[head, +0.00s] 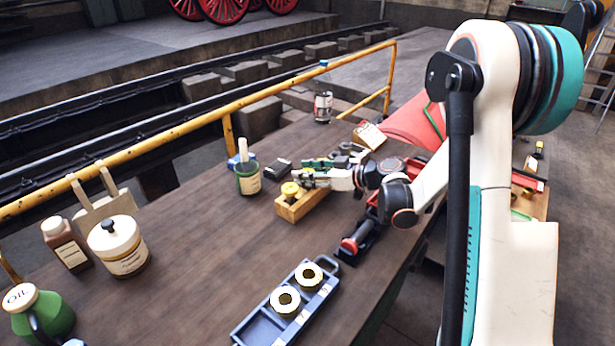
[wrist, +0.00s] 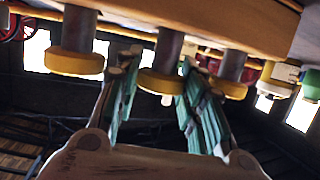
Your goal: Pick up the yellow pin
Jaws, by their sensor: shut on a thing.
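A wooden block (head: 302,203) stands on the workbench with a yellow-headed pin (head: 290,190) in its near left end. The wrist view, which looks inverted, shows the block (wrist: 210,20) with three grey-shanked, yellow-headed pins: a left one (wrist: 76,62), a middle one (wrist: 160,84) and a right one (wrist: 230,88). My gripper (wrist: 160,78) has its two teal fingers on either side of the middle yellow pin and is shut on it. The pin still stands in the block. In the head view my gripper (head: 308,170) lies over the block's far part and hides the other pins.
A blue tray (head: 258,326) with two brass rings lies in front. A green jar (head: 248,178) with a brush and a dark box (head: 278,170) stand left of my gripper. A red-ended tool (head: 352,243) lies near the right edge. The bench's middle left is clear.

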